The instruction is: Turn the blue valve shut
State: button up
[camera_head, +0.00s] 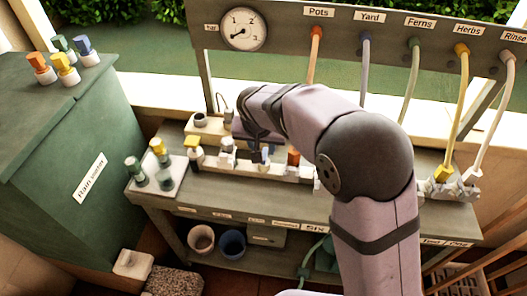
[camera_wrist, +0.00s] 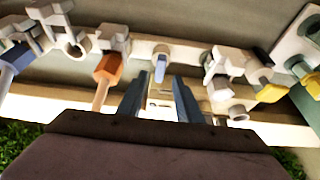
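The blue valve (camera_head: 266,154) sits in the row of valves on the bench, between a white valve on its left and an orange one on its right. In the wrist view its narrow blue handle (camera_wrist: 160,68) points toward the camera, near the middle. My gripper (camera_wrist: 160,82) is open, with one finger on each side of the line to the blue handle. The handle appears between or just past the fingertips; I cannot tell whether they touch it. In the head view my gripper (camera_head: 259,142) is over the valve row, and my wrist partly hides it.
An orange valve (camera_wrist: 108,68) and a white valve (camera_wrist: 222,62) flank the blue one closely. A yellow valve (camera_head: 194,146) stands further left. A gauge (camera_head: 243,29) and hanging hoses line the back panel. A green cabinet (camera_head: 70,150) stands at left.

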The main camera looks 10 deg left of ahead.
jog(key=shift+v, duration=1.65)
jog(key=s+d+f+n+g, duration=0.25)
jog(key=s+d+f, duration=0.2)
jog(key=s, duration=0.35)
jog(key=s+d+f+n+g, duration=0.2)
jog(key=s+d+f+n, duration=0.25)
jog(key=s, duration=0.35)
jog(key=s+d+m+g+p, duration=0.1)
jog(key=s+d+m, duration=0.3)
jog(key=s+d, duration=0.45)
jog(key=w+d+r+m+p, duration=0.1)
jog(key=w+d+r+m, duration=0.1)
jog(key=d, duration=0.4)
jog(key=shift+d+r+m+t, duration=0.3)
jog(key=shift+r+m+t, duration=0.15)
jog(key=shift+r, duration=0.45)
